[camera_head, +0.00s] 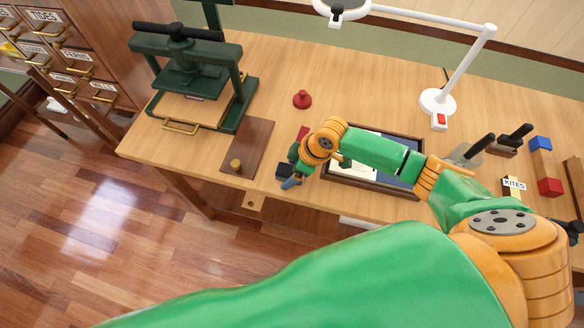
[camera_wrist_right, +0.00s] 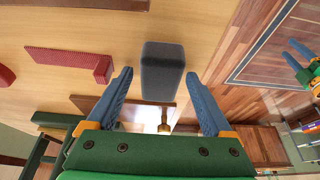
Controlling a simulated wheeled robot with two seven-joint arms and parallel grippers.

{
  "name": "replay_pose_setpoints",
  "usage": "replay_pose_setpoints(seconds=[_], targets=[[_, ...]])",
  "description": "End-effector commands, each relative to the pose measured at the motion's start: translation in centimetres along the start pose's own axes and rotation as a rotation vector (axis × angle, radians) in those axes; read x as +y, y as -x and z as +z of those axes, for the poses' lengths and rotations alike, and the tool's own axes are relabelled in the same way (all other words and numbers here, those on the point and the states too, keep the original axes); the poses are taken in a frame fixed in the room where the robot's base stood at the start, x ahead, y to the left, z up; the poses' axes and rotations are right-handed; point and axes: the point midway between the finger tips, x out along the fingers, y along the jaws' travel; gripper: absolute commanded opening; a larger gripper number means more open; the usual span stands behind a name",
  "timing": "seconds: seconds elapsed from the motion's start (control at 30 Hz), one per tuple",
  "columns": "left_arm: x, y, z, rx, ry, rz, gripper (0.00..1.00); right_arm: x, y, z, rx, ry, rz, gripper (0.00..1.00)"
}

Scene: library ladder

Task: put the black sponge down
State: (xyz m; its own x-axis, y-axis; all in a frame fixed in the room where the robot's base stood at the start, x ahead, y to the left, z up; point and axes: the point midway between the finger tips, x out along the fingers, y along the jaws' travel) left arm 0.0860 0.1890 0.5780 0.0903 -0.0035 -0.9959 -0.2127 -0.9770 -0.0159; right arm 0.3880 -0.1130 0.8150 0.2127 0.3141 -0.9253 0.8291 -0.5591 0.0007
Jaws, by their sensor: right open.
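The black sponge (camera_wrist_right: 162,72) is a dark grey block on the wooden table, near its front edge. In the wrist view it lies just ahead of and between the blue fingertips of my right gripper (camera_wrist_right: 160,88). The fingers are spread, with a gap on each side of the sponge. In the head view part of the sponge (camera_head: 284,171) shows beside the right gripper (camera_head: 291,180), whose wrist hides some of it. A gripper with blue fingers, apparently my left one (camera_wrist_right: 294,52), shows small at the right edge of the wrist view; its opening is unclear.
A brown board (camera_head: 256,140) with a brass knob (camera_head: 236,165) lies left of the sponge. A green press (camera_head: 236,115) stands at the back left. A red stamp (camera_head: 302,100), a dark-framed tray (camera_head: 384,137) and a white lamp (camera_head: 437,103) are on the table. Floor lies beyond the front edge.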

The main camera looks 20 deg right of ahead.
Motion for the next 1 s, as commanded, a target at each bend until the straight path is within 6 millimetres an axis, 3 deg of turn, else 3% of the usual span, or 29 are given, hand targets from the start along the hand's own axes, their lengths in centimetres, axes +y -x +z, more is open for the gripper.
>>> replay_pose_setpoints(seconds=[0.17,0.4,0.53,0.7,1.0], targets=[[0.0,0.6,0.0,0.0,0.0,0.0,0.5,0.1,2.1,-0.1,0.001,0.002,0.002,0.85],[0.0,1.2,-0.1,0.0,0.0,0.0,0.5,0.2,8.5,-0.2,0.002,0.002,0.005,0.85],[0.0,1.3,-0.1,0.0,-0.001,0.0,0.5,0.1,11.0,-0.1,0.001,0.001,0.003,0.85],[0.0,1.3,-0.1,0.0,-0.001,0.0,0.5,0.0,12.2,-0.1,0.0,0.0,0.001,0.85],[0.0,1.3,-0.1,0.001,0.0,0.0,0.5,0.0,12.3,-0.1,0.0,0.0,0.0,0.85]])
